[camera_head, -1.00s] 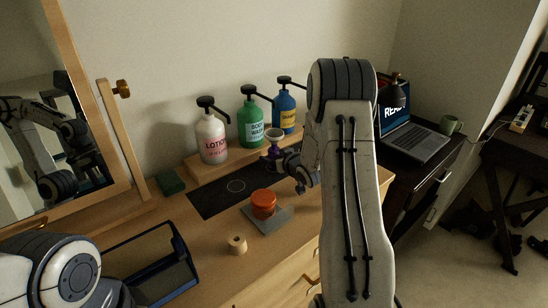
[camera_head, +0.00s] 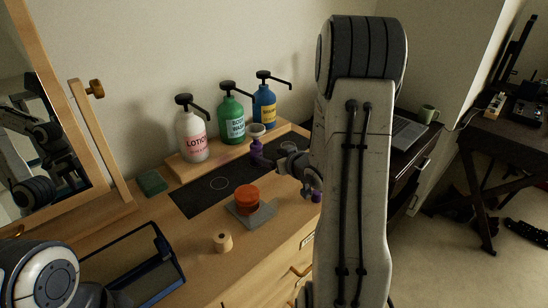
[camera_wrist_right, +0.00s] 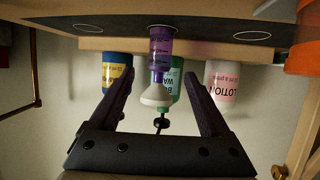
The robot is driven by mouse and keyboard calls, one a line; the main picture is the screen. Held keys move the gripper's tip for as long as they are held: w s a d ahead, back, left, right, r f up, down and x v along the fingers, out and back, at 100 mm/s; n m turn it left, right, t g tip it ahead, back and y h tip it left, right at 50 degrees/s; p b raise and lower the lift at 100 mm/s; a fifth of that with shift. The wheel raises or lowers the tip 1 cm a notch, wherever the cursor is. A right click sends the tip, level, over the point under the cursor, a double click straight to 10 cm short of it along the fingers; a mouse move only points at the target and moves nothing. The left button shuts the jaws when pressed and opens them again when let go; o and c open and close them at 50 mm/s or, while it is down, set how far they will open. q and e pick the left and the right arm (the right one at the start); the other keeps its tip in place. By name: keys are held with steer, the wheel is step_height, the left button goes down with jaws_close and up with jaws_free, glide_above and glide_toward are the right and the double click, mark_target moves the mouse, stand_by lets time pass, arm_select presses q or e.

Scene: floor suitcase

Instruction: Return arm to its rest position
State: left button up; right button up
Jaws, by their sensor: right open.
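My right arm crosses the middle of the head view, and its gripper (camera_head: 278,162) is beside a small purple bottle (camera_head: 257,153) with a pale, wide top. In the right wrist view, which is upside down, the right gripper (camera_wrist_right: 160,98) is open. The purple bottle (camera_wrist_right: 160,50) shows beyond and between its spread fingers, with nothing gripped. The bottle stands on a dark mat (camera_head: 196,199) on the wooden dresser. My left arm shows only partly at the lower left, and its gripper is out of view.
Pump bottles of lotion (camera_head: 192,138), green body wash (camera_head: 232,120) and blue (camera_head: 264,107) stand on a wooden riser. An orange jar (camera_head: 247,197) sits on a grey square. A wooden spool (camera_head: 222,243), dark open caddy (camera_head: 160,285), green block (camera_head: 152,183) and mirror stand nearby.

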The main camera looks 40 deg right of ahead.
steer(key=shift+s+r, duration=0.2)
steer(key=shift+s, duration=0.4)
